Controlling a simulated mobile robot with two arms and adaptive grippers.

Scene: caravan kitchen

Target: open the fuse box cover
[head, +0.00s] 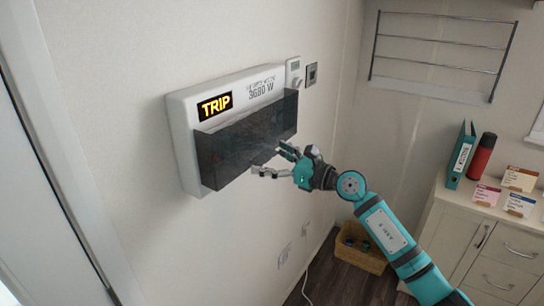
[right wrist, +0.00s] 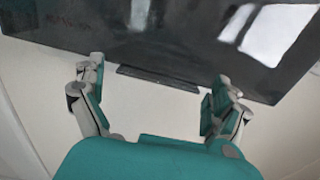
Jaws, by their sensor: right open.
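The white fuse box (head: 182,128) is on the wall, with a lit "TRIP" display (head: 215,106) at its upper left. Its dark see-through cover (head: 235,150) spans the lower front and looks shut. In the right wrist view the cover (right wrist: 170,45) fills the top, with a dark lip (right wrist: 158,77) along its lower edge. My right gripper (head: 268,162) is open and empty in front of the cover's lower right part. In the right wrist view the gripper's fingers (right wrist: 157,85) stand either side of the lip; I cannot tell whether they touch it. My left gripper is out of view.
A small thermostat (head: 293,70) and a switch (head: 312,75) sit right of the box. A wire rack (head: 440,42) hangs on the far wall. A cabinet (head: 465,228) at right bears a binder, a red bottle and cards. A basket (head: 360,250) stands on the floor.

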